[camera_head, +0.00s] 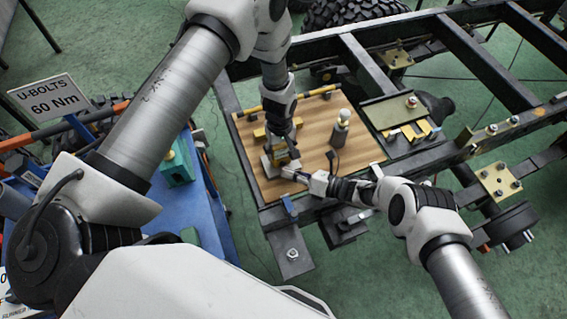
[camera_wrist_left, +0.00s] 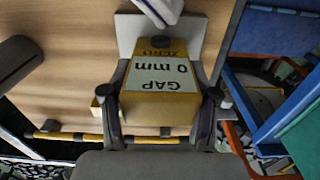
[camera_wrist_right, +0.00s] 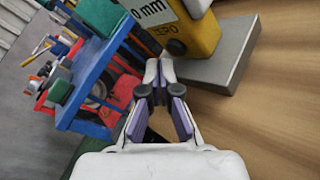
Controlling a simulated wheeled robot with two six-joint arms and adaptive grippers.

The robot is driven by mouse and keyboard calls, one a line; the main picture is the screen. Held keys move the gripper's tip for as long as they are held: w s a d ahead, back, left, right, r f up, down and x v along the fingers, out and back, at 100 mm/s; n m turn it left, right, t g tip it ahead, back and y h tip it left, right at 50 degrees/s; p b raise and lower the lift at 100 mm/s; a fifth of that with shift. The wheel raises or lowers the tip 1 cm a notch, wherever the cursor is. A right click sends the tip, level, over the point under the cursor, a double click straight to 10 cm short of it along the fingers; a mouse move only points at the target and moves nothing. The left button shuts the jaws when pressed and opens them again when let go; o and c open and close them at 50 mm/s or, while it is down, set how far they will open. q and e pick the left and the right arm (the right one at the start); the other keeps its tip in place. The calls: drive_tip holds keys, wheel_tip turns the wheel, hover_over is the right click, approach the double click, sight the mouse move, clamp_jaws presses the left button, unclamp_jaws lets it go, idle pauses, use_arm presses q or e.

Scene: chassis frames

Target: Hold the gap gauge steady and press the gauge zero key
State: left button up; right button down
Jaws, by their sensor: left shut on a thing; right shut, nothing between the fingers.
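The yellow gap gauge (camera_head: 282,157) stands on a grey block on the wooden board (camera_head: 360,153). In the left wrist view the gauge (camera_wrist_left: 163,100) shows a white panel reading "GAP 0 mm". Its black round zero key (camera_wrist_left: 160,42) sits beside the word ZERO. My left gripper (camera_wrist_left: 163,112) is shut on the gauge, one finger on each side. My right gripper (camera_head: 289,172) is shut and empty beside the gauge. In the right wrist view its fingertips (camera_wrist_right: 158,70) are close to the zero key (camera_wrist_right: 176,47); I cannot tell whether they touch it.
A grey cylinder with a pale top (camera_head: 341,129) stands on the board, near a yellow bar (camera_head: 290,99) at its far edge. Dark chassis rails (camera_head: 375,67) surround the board. A blue cart (camera_head: 195,212) stands at left with a "U-BOLTS 60 Nm" sign (camera_head: 52,98).

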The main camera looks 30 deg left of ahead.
drive_tip(key=shift+s+d, duration=0.15)
drive_tip(key=shift+d, duration=0.05)
drive_tip(key=shift+s+d, duration=1.6)
drive_tip(key=shift+d, duration=0.2)
use_arm(q)
drive_tip(key=o, duration=1.3)
drive_tip(key=shift+o, duration=0.2)
